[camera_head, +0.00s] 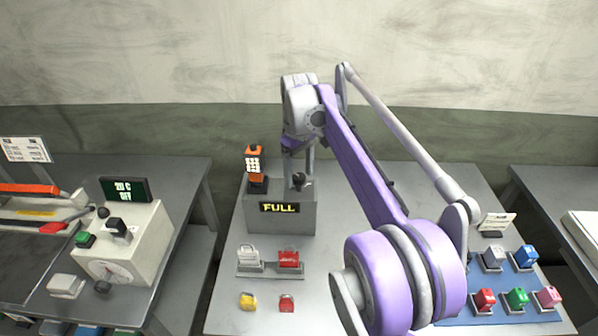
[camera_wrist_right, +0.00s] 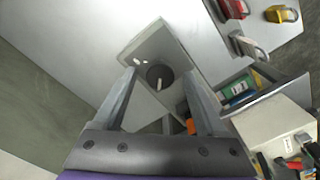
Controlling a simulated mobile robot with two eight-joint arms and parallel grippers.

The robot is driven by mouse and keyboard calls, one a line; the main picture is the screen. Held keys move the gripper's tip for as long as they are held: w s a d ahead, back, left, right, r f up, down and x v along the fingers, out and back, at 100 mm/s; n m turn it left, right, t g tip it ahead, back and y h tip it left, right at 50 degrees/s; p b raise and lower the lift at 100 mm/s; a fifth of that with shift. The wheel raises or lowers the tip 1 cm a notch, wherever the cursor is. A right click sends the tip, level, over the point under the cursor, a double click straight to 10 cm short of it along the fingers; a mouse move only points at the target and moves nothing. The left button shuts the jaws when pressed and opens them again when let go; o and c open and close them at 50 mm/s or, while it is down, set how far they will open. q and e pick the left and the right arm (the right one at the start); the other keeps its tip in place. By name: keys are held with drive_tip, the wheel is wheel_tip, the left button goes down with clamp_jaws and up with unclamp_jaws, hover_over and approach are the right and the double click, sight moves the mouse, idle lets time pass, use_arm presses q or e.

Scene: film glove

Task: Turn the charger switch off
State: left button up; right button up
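The charger (camera_head: 278,222) is a grey box on the middle table, with a lit display (camera_head: 279,208) reading FULL. An orange and black handheld device (camera_head: 254,165) stands upright at its left end. The charger switch (camera_head: 299,183) is a dark round knob on top at the right; in the right wrist view the switch (camera_wrist_right: 160,77) has a pale lever. My right gripper (camera_head: 298,163) points down just above the switch. Its fingers (camera_wrist_right: 160,100) are apart, with the switch showing between them; contact cannot be told. My left gripper is not in view.
A rack (camera_head: 270,275) with white and red padlocks stands before the charger; yellow (camera_head: 248,301) and red (camera_head: 286,303) padlocks lie nearer. A blue mat (camera_head: 507,277) with several coloured padlocks is at right. A beige machine (camera_head: 135,255) stands on the left table.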

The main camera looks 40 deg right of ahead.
sight(299, 177)
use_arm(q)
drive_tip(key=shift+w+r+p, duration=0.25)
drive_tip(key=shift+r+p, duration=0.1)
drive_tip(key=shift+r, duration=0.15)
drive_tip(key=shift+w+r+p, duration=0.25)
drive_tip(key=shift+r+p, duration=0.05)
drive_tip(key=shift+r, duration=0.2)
use_arm(e)
wheel_tip(299, 177, up, 11)
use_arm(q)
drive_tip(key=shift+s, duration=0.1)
use_arm(e)
drive_tip(key=shift+f, duration=0.15)
